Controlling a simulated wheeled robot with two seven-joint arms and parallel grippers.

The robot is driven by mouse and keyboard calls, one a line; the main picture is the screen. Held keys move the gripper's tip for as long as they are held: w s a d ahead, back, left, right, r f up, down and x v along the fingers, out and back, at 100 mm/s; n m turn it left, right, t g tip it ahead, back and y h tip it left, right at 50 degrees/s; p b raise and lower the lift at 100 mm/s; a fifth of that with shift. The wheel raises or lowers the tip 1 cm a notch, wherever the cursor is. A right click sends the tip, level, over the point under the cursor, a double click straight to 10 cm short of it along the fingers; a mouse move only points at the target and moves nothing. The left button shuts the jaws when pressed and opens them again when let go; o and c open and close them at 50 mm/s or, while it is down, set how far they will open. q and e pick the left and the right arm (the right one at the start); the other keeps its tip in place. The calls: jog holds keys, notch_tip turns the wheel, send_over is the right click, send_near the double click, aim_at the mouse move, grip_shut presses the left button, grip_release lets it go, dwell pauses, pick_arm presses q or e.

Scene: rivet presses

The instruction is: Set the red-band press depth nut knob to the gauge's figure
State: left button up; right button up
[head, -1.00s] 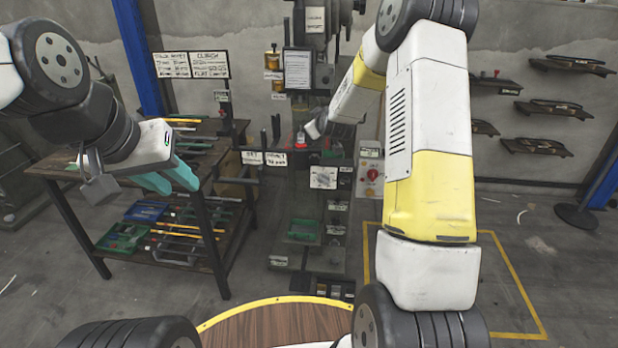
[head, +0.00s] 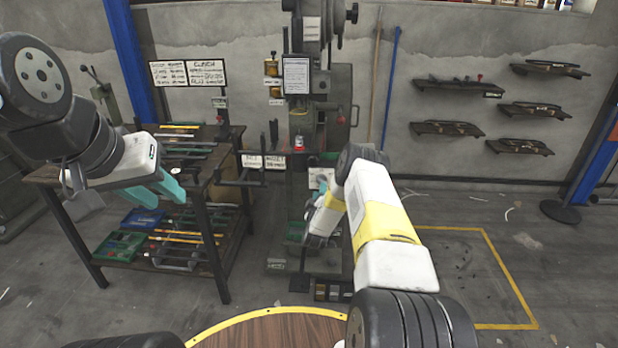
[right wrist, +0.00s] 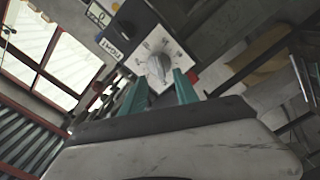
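The press (head: 312,100) stands at the back centre in the head view. In the right wrist view a grey knob (right wrist: 158,66) sits on a white marked dial plate (right wrist: 166,47); its marks are too small to read, and I cannot tell if it is the depth nut knob. My right gripper (right wrist: 160,78) has its two teal fingers apart, pointing at this knob, which shows between the tips; contact cannot be told. In the head view its fingers are hidden behind my right forearm. My left gripper (head: 170,200) is open and empty before the bench. No gauge figure is legible.
A two-level workbench (head: 212,215) with tools and bins stands left of the press. Sign boards (head: 188,73) stand behind it. Wall racks (head: 447,127) hang at right. A round wooden table (head: 270,328) is at the front.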

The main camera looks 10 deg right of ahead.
aim_at(321, 181)
jog(key=x, duration=0.6)
grip_shut()
